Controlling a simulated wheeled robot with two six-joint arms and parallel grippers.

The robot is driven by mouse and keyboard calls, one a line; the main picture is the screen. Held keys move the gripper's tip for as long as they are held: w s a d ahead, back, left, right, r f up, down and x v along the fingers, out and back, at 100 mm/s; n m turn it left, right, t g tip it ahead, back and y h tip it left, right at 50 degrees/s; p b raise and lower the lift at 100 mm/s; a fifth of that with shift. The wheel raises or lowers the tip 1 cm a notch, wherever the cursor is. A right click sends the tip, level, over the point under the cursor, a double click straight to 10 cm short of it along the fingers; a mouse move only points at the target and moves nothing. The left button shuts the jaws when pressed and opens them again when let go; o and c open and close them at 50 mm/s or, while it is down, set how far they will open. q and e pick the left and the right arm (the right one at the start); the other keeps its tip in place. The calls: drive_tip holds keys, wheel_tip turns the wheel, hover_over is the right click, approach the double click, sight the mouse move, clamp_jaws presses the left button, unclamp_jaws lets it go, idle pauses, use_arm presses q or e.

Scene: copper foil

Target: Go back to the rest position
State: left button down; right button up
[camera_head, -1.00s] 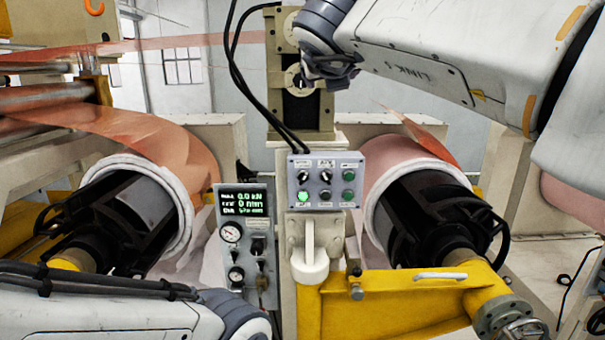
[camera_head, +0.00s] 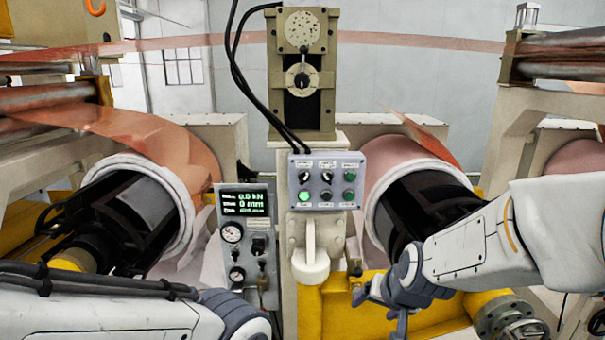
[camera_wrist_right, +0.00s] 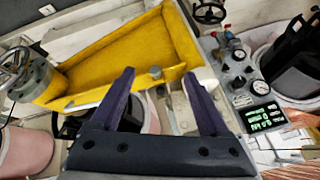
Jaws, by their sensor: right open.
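My right gripper (camera_head: 378,305) is low at the centre right in the head view, in front of the yellow bracket (camera_head: 440,335). In the right wrist view its two dark fingers (camera_wrist_right: 160,95) are spread apart with nothing between them. The yellow bracket (camera_wrist_right: 140,55) lies beyond the fingers there. My left arm comes in at the lower left of the head view, but its gripper is out of frame.
A grey button box (camera_head: 326,181) with a lit green button stands on the central post. A gauge panel (camera_head: 245,235) is left of it. Copper foil rolls stand on the left (camera_head: 165,145) and right (camera_head: 400,160). A dial unit (camera_head: 302,112) is above.

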drive_tip(key=s+d+f+n+g+h, duration=0.1)
drive_tip(key=s+d+f+n+g, duration=0.3)
drive_tip(key=s+f, duration=0.45)
drive_tip(key=s+a+r+n+g+b, duration=0.2)
drive_tip(key=s+a+n+b, duration=0.4)
drive_tip(key=s+a, duration=0.7)
drive_tip(key=shift+s+a+n+y, duration=0.3)
drive_tip(key=shift+s+n+y, duration=0.15)
drive_tip(key=shift+s, duration=0.6)
